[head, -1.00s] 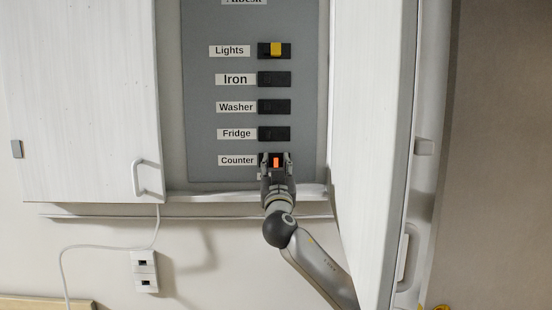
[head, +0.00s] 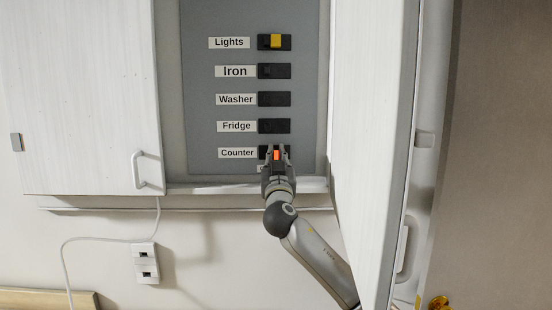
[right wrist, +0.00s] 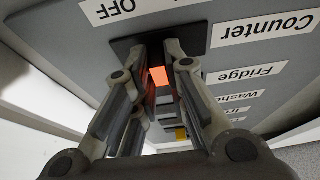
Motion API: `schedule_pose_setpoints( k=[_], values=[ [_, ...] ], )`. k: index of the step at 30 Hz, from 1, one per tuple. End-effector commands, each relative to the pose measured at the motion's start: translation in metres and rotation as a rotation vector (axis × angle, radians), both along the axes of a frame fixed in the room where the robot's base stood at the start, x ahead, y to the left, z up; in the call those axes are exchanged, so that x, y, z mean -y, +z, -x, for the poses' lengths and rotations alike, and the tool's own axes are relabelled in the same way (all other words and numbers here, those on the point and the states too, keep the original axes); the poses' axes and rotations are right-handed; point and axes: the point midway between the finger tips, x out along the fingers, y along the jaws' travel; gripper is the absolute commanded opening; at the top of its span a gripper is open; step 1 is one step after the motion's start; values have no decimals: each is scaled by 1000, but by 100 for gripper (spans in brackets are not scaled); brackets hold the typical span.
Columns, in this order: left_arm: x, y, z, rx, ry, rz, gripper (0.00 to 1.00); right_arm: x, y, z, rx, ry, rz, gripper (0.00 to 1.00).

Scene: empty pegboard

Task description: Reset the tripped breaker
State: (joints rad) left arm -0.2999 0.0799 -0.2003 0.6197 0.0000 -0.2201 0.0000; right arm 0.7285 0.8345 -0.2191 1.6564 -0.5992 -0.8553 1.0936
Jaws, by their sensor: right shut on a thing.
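The grey breaker panel (head: 225,90) shows labelled black breakers in a column. The lowest one, labelled Counter (head: 237,153), has an orange switch (head: 277,155), which also shows in the right wrist view (right wrist: 159,77). My right gripper (head: 277,150) reaches it from below and is shut on the orange switch, one finger on each side. The fingers hide part of the breaker. The Lights breaker (head: 276,41) at the top has a yellow switch. An OFF label (right wrist: 128,8) shows beside the Counter breaker in the right wrist view. My left gripper is not in view.
An open white cabinet door (head: 370,100) stands right of the panel, close to my right arm. A closed white door with a handle (head: 139,170) is on the left. A wall outlet (head: 146,263) with a cable is below. The space in front of the panel is otherwise clear.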

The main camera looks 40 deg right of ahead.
Motion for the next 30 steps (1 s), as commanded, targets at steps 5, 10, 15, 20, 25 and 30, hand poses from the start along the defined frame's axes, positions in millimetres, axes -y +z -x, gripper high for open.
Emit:
schedule_pose_setpoints(
  k=[5, 10, 15, 20, 25, 30],
  values=[
    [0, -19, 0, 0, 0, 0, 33, 11, -5, 9, 2, -1, -3, 0],
    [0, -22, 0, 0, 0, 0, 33, 16, -2, 13, 1, -1, -3, 0],
    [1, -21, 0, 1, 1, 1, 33, 16, -1, 13, 0, -2, -3, 0],
    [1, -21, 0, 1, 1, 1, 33, 17, -1, 13, -1, -3, -2, 24],
    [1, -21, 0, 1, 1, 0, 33, 16, -1, 13, 0, -2, -1, 36],
    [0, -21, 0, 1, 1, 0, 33, 16, 0, 13, 1, -1, -1, 36]
  ],
)
